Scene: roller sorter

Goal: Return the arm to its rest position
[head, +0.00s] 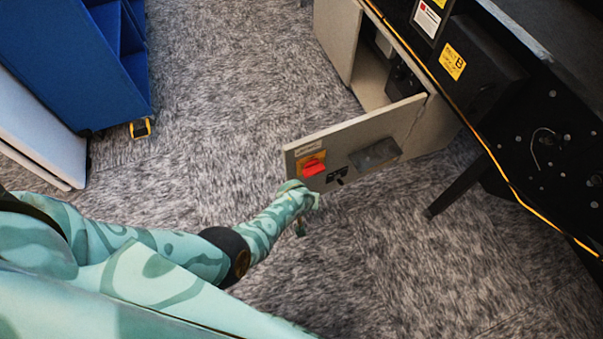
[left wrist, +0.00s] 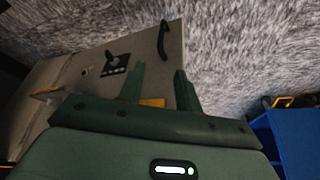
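My left arm reaches in from the left in the head view, and its gripper (head: 305,206) is just below the free end of the open grey cabinet door (head: 400,122). In the left wrist view the two dark green fingers of this gripper (left wrist: 158,80) stand apart with nothing between them. The door (left wrist: 145,50) lies behind them there, with a black handle (left wrist: 163,38) near its edge. I cannot tell whether the gripper touches the door. My right gripper is not in view.
The door carries a red switch (head: 314,166) and stands out from a grey cabinet (head: 336,35) under a black machine (head: 545,135). A blue rack (head: 65,65) and a white panel (head: 35,130) stand at the left. The grey carpet (head: 235,90) between is clear.

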